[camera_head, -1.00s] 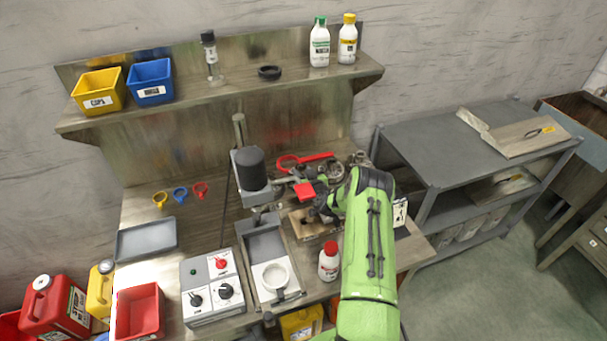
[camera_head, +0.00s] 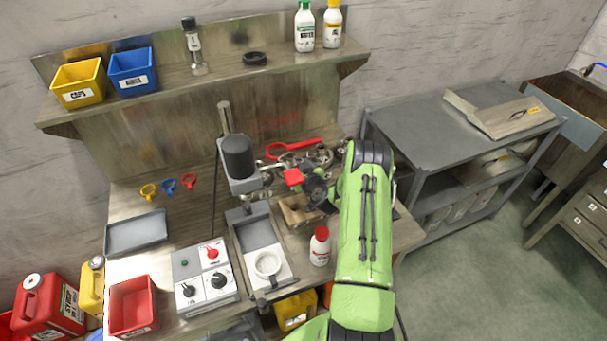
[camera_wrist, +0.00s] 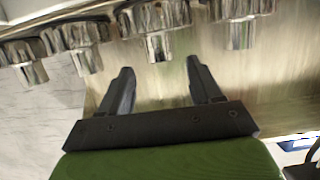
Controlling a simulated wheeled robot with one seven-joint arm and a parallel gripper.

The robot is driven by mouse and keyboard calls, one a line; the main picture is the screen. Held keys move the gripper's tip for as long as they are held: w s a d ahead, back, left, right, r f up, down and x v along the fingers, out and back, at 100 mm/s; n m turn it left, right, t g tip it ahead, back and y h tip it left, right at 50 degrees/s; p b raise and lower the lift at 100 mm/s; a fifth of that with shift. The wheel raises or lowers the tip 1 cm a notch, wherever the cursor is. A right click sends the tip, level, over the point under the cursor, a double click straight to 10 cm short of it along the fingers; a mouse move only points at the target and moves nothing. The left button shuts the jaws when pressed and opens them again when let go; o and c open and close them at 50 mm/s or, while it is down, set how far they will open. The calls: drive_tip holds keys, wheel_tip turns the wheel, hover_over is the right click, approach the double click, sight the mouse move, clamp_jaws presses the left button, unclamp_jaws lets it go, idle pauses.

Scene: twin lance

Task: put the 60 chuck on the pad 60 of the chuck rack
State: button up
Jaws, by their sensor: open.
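Several chrome chucks hang or stand in a row along the top of the wrist view, one of them (camera_wrist: 158,18) ahead of the gap between my fingers. No size mark is readable, so I cannot tell which is the 60 chuck. My gripper (camera_wrist: 160,78) is open, with nothing between its two dark fingers. It appears apart from the chucks. In the head view, shiny metal parts (camera_head: 323,156) at the back of the bench are partly behind my arm. I cannot make out the chuck rack's pads or the number 60 in either view.
A press-like machine (camera_head: 238,160) stands left of my arm. A red-capped bottle (camera_head: 320,248), a control box (camera_head: 205,275) and a grey tray (camera_head: 136,232) are on the bench. A red ring-ended tool (camera_head: 293,147) lies at the back. A grey cart (camera_head: 440,140) stands right.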

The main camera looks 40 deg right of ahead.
drive_tip(key=b+v, duration=0.1)
drive_tip(key=v, duration=0.5)
drive_tip(key=shift+s+b, duration=0.2)
drive_tip(key=shift+b, duration=0.15)
drive_tip(key=shift+r, duration=0.15)
